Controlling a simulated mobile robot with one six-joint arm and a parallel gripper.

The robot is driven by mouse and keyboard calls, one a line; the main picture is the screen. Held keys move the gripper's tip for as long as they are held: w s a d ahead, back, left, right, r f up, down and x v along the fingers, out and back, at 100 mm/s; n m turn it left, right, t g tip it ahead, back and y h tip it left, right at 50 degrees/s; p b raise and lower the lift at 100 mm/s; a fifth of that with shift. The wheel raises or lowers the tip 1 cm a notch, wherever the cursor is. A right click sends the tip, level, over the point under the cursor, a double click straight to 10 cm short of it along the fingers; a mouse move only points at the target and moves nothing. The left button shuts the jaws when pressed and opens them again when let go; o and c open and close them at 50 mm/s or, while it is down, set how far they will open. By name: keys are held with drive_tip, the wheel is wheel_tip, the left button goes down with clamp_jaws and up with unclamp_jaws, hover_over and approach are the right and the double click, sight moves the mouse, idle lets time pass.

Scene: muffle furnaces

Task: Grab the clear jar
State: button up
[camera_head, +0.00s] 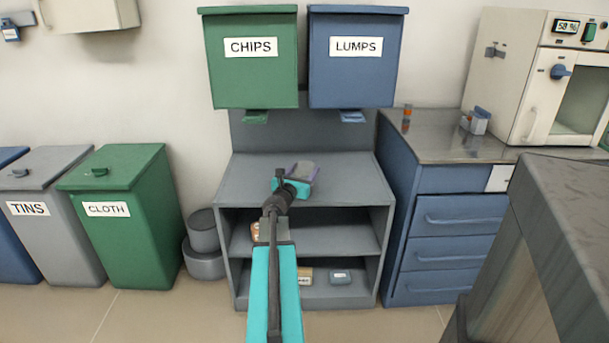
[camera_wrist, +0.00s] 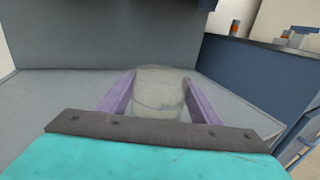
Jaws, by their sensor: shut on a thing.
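The clear jar (camera_wrist: 158,92) stands between the two purple fingers in the wrist view. It looks translucent and greyish, and its lower part is hidden behind the dark bar of my gripper. My gripper (camera_wrist: 160,100) is shut on the jar, one finger at each side of it. In the head view my gripper (camera_head: 301,174) is over the top of the grey shelf unit (camera_head: 350,185). The jar shows there only as a small grey patch (camera_head: 305,169) between the fingers. I cannot tell whether the jar touches the shelf top.
Green CHIPS bin (camera_head: 251,80) and blue LUMPS bin (camera_head: 354,75) hang above the shelf. A blue drawer cabinet (camera_head: 450,215) with a furnace (camera_head: 540,70) is at right. CLOTH (camera_head: 120,220) and TINS (camera_head: 55,215) bins stand at left. The shelf top's right side is clear.

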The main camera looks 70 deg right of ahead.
drive_tip(key=s+a, duration=0.1)
drive_tip(key=a, duration=0.1)
drive_tip(key=s+a+r, duration=0.1)
drive_tip(key=a, duration=0.2)
drive_tip(key=s+a, duration=0.1)
drive_tip(key=a, duration=0.2)
drive_tip(key=shift+r+p, duration=0.3)
drive_tip(key=shift+d+r+p, duration=0.1)
drive_tip(key=shift+r+p, duration=0.05)
drive_tip(key=shift+p, duration=0.45)
drive_tip(key=shift+s+a+p, duration=0.1)
drive_tip(key=shift+a+p, duration=0.2)
drive_tip(key=shift+p, duration=0.85)
drive_tip(key=s+a+p, duration=0.2)
drive_tip(key=a+p, duration=0.4)
drive_tip(key=p, duration=1.1)
drive_tip(key=shift+s+a+r, duration=0.2)
drive_tip(key=shift+a+r, duration=0.05)
drive_tip(key=shift+f, duration=0.1)
